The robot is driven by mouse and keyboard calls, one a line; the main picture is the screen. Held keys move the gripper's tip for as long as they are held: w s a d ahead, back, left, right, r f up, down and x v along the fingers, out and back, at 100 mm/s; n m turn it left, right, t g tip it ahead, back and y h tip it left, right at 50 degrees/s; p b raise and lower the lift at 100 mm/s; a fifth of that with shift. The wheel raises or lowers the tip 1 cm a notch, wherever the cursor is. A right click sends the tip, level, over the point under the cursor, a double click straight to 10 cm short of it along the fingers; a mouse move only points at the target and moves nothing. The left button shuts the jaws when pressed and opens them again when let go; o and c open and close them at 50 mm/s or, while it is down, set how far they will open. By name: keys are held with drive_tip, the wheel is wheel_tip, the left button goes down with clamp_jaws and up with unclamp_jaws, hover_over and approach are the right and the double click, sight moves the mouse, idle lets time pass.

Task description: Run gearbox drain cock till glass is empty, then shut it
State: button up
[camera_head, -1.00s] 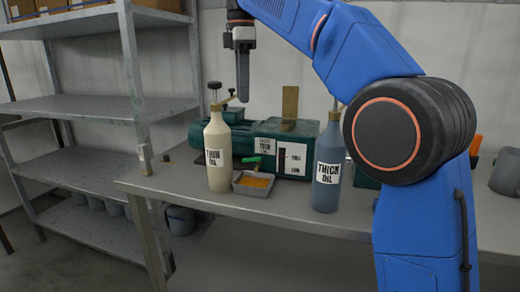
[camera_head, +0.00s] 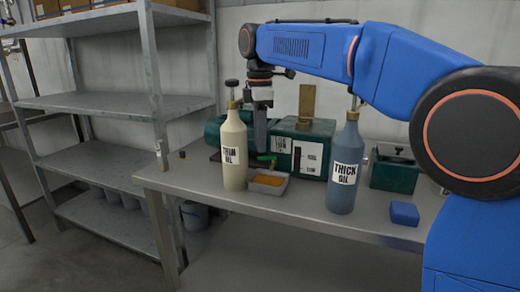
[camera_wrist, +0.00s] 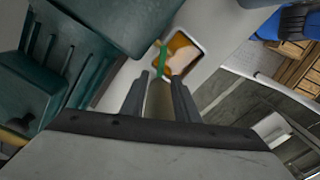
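The green gearbox (camera_head: 315,128) stands at the back of the bench, with a white-labelled front and a narrow dark sight glass (camera_head: 297,157); its level is too small to read. The drain cock's green handle (camera_head: 267,158) is low on the front and also shows in the wrist view (camera_wrist: 161,62). A grey tray (camera_head: 268,191) holding orange oil sits below it, also in the wrist view (camera_wrist: 203,50). My gripper (camera_head: 260,148) points down close above the handle. In the wrist view its fingers (camera_wrist: 159,78) are apart, with the handle just beyond their tips; I see no contact.
A cream thin oil bottle (camera_head: 234,155) stands left of the tray, close to my gripper. A dark thick oil bottle (camera_head: 345,170) stands to the right. A blue block (camera_head: 404,214) and another green unit (camera_head: 394,172) lie further right. The bench front (camera_head: 290,212) is clear.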

drive_tip(key=shift+f, duration=1.6)
clamp_jaws()
drive_tip(key=shift+w, duration=0.1)
drive_tip(key=shift+w+d+m, duration=0.1)
drive_tip(key=shift+w+m, duration=0.25)
drive_tip(key=shift+m, duration=0.65)
drive_tip(key=shift+w+a+m, duration=0.1)
drive_tip(key=shift+w+m, duration=0.2)
drive_tip(key=shift+m, duration=0.7)
drive_tip(key=shift+w+d+m, duration=0.1)
drive_tip(key=shift+w+m, duration=0.25)
drive_tip(key=shift+m, duration=0.65)
